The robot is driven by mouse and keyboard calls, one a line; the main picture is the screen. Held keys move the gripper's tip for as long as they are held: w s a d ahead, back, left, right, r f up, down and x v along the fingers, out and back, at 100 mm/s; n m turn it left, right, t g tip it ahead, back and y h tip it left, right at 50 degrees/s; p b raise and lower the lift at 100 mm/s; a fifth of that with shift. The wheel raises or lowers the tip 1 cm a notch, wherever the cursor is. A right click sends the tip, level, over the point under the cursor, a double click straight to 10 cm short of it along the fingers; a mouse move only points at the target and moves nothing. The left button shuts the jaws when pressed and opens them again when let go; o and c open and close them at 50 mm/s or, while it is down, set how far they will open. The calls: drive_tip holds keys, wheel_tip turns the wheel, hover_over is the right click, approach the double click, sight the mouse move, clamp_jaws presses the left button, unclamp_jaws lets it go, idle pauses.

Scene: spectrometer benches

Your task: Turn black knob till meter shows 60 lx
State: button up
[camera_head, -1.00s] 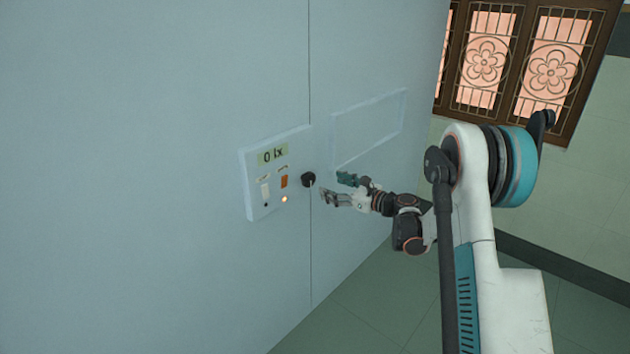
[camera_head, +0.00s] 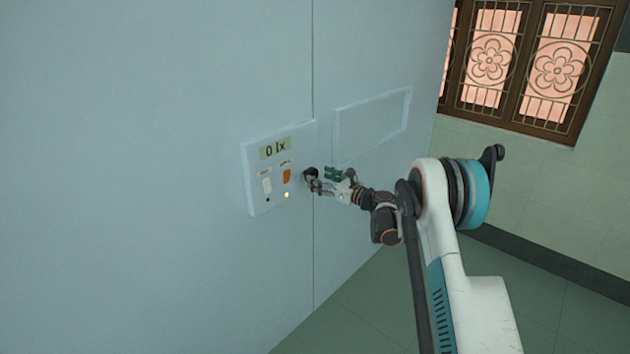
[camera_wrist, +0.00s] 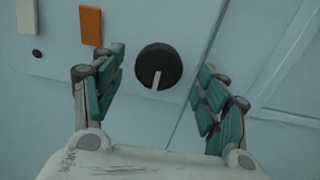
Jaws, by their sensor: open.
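The black knob (camera_head: 310,174) sits at the right side of a pale control panel on the wall. In the wrist view the knob (camera_wrist: 158,66) is round, with a pale pointer line directed down and slightly left. The meter (camera_head: 275,148) at the top of the panel reads 0 lx. My gripper (camera_head: 318,178) is at the knob and partly covers it in the head view. In the wrist view my gripper (camera_wrist: 160,85) is open, with its teal-padded fingers apart on the left and right of the knob. No finger visibly touches it.
The panel also has a white switch (camera_head: 267,186), an orange switch (camera_head: 287,177), a lit lamp (camera_head: 286,195) and a small black dot (camera_head: 268,200). A raised rectangular frame (camera_head: 372,127) is on the wall to the right. A latticed window (camera_head: 525,65) is farther right.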

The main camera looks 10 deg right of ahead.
sight(314, 175)
drive_tip(key=shift+b+x, duration=0.35)
drive_tip(key=shift+x, duration=1.2)
drive_tip(key=c, duration=1)
